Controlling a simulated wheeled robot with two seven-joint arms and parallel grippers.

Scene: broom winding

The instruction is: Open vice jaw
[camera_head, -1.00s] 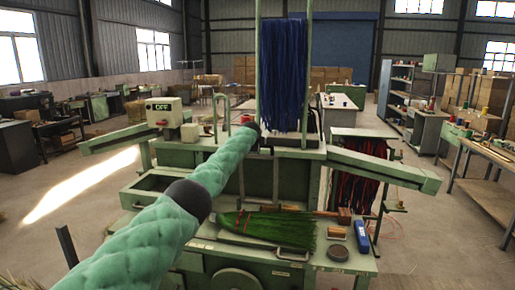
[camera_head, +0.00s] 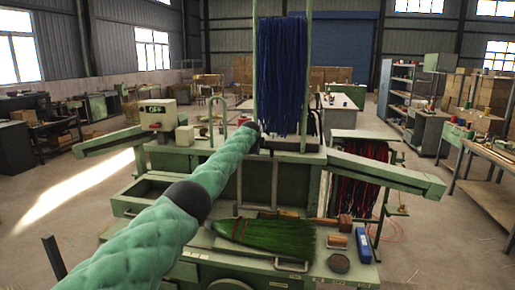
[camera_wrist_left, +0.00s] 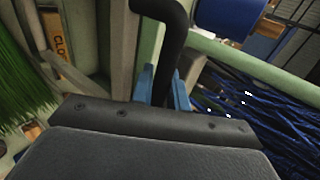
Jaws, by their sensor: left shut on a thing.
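My left arm comes in from the lower left in the head view and reaches over the green bench. Its gripper is hidden there behind my own wrist. In the left wrist view, the blue fingertips of my left gripper (camera_wrist_left: 164,88) are shut on a black bent handle (camera_wrist_left: 170,45). The handle rises from between the fingers and curves to the left at the top. My right gripper is not in view.
A green-bristled broom (camera_head: 265,233) lies on the bench front. A blue box (camera_head: 363,245), a round dark tin (camera_head: 339,263) and a brush (camera_head: 337,241) lie to its right. Blue strands (camera_head: 283,75) hang behind my gripper. A green side beam (camera_head: 385,170) juts out right.

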